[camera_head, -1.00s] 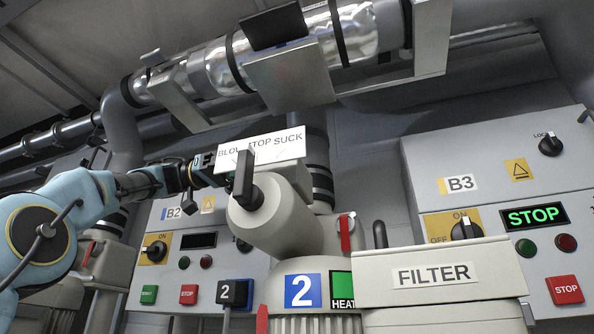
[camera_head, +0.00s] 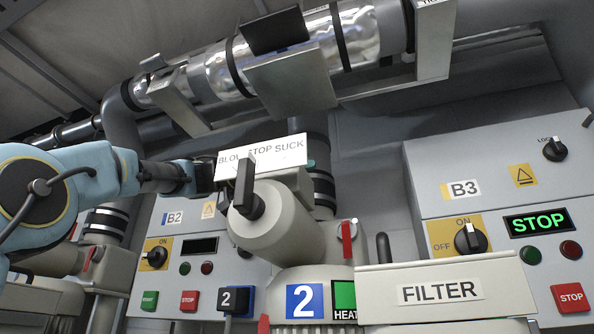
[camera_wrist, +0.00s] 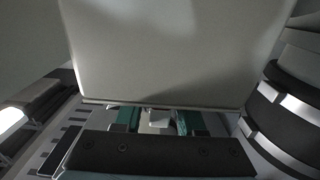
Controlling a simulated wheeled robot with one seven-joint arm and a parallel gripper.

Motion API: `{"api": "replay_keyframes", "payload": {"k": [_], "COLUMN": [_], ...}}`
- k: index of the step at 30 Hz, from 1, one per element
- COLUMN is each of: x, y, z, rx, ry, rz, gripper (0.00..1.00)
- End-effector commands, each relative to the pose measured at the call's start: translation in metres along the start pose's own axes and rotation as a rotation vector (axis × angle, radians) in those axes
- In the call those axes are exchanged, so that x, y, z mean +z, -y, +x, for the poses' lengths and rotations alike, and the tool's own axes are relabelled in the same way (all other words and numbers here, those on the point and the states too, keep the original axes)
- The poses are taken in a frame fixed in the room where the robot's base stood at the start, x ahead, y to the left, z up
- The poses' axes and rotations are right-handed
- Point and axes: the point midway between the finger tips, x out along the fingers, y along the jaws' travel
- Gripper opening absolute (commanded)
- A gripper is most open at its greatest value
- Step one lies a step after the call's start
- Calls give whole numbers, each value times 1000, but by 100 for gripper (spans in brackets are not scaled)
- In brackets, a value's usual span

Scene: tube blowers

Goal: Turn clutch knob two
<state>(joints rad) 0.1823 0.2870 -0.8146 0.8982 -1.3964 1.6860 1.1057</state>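Blower two (camera_head: 290,235) stands in the middle of the head view with a blue "2" label. A black lever knob (camera_head: 246,190) sits on its housing below a white "BLOW STOP SUCK" plate (camera_head: 262,154). No label in view says "clutch", so I cannot tell which knob it is. My gripper (camera_head: 206,176) reaches in from the left, its front end partly hidden behind the plate and knob. In the wrist view, a large grey surface fills the top. Below it, the teal fingers of my gripper (camera_wrist: 158,121) are apart, with a small pale piece between them; contact is unclear.
Panel B2 (camera_head: 170,245) stands behind on the left and panel B3 (camera_head: 470,205) on the right, showing a green "STOP". A filter box (camera_head: 440,265) is at front right. A silver duct with brackets (camera_head: 292,80) runs overhead. A dark ribbed pipe (camera_wrist: 285,120) is close on the right.

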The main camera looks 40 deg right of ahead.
Motion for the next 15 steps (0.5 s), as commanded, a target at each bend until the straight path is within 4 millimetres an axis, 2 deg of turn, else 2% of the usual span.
{"api": "replay_keyframes", "payload": {"k": [2,9,15], "x": [0,0,0], "y": [0,0,0], "z": [0,0,0], "rx": [0,0,0], "ry": [0,0,0], "rz": [0,0,0], "gripper": [29,2,0]}}
